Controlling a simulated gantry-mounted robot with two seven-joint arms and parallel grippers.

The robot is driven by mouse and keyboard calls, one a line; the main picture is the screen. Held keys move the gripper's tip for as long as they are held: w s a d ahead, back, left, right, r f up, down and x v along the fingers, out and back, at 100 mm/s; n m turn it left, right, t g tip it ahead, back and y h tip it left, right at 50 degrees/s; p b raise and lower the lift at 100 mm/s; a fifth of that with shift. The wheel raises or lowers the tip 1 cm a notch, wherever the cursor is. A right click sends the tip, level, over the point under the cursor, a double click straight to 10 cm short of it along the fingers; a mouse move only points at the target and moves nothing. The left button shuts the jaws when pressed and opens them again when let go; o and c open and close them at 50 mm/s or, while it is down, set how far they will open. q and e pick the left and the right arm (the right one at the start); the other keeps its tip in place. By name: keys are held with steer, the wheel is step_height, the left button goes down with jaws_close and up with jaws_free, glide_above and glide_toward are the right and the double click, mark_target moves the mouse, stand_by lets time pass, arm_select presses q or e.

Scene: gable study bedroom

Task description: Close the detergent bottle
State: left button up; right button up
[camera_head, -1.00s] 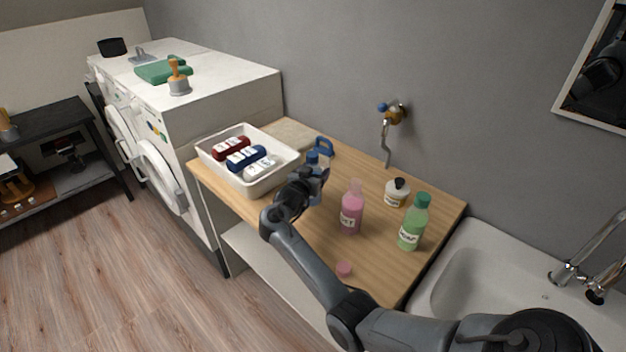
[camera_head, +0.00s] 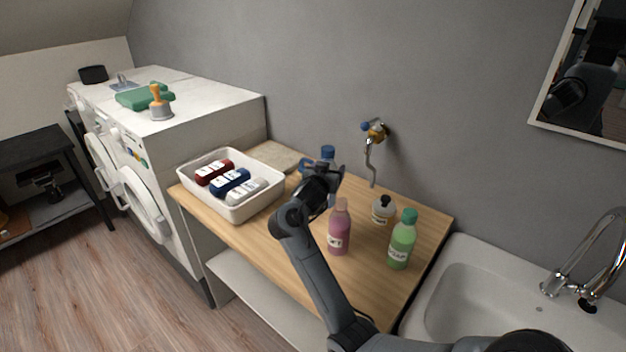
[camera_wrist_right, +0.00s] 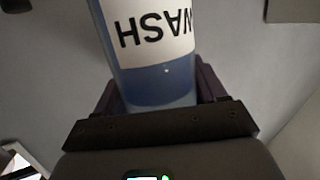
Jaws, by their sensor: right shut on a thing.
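My right gripper (camera_head: 322,180) is shut on a blue bottle (camera_head: 328,154), whose blue top shows above the jaws. In the right wrist view the bottle (camera_wrist_right: 155,70) sits between the fingers, its white label reading "WASH" upside down. The arm hides its lower part in the head view. A pink bottle (camera_head: 339,230) stands upright on the wooden worktop (camera_head: 270,230), right of the gripper. A white bottle with a black top (camera_head: 382,210) and a green bottle (camera_head: 402,242) stand further right. My left gripper is out of view.
A white basket (camera_head: 235,211) with rolled red, blue and white items stands at the worktop's left. A blue loop-shaped thing (camera_head: 307,164) lies behind the gripper. A wall tap (camera_head: 374,132) is above the worktop. A sink (camera_head: 465,290) adjoins it at right.

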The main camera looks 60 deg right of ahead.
steer(key=shift+s+d+r, duration=0.25)
steer(key=shift+s+r, duration=0.2)
steer(key=shift+s, duration=0.25)
steer(key=shift+s+d+r, duration=0.25)
steer(key=shift+s+r, duration=0.2)
steer(key=shift+s, duration=0.2)
